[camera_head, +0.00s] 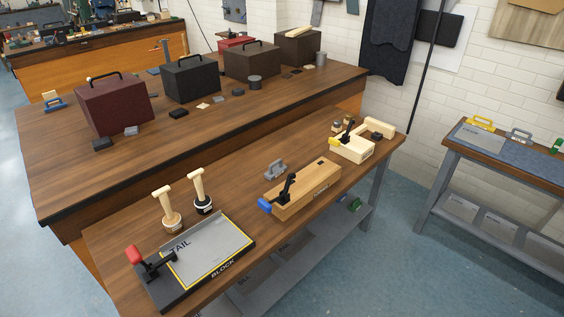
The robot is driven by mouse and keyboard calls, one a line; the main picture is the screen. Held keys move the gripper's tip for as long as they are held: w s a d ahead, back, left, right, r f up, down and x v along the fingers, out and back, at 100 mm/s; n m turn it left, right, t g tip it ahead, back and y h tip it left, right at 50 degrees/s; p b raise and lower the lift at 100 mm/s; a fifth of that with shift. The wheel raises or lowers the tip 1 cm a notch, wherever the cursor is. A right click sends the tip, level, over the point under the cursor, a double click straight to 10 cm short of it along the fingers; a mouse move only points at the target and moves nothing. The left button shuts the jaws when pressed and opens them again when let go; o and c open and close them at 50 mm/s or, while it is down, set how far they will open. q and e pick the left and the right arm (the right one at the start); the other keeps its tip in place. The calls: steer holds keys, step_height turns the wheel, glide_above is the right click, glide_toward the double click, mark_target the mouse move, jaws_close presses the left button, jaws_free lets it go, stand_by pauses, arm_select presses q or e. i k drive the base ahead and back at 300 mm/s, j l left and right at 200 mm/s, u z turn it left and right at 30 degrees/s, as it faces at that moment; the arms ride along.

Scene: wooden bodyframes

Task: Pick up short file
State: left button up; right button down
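I cannot pick out a short file for sure in the head view. Two upright tools with pale wooden T-shaped handles stand on the front bench: one with a light round base (169,211) and one with a dark collar (200,190). They stand behind the grey board (208,252) marked TAIL and BLOCK, which has a red-tipped clamp (138,256). Whether either tool is a file is not clear. Neither of my grippers is in view.
A wooden block with a blue-handled clamp (305,190) and a paler fixture with a yellow-tipped clamp (353,149) stand farther along the front bench, near a grey part (275,169). A maroon box (114,106) and other boxes stand on the higher bench behind.

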mark_target(273, 173)
steer(key=i+l+u, duration=0.1)
steer(key=i+l, duration=0.7)
steer(key=l, duration=0.2)
steer(key=u, duration=0.05)
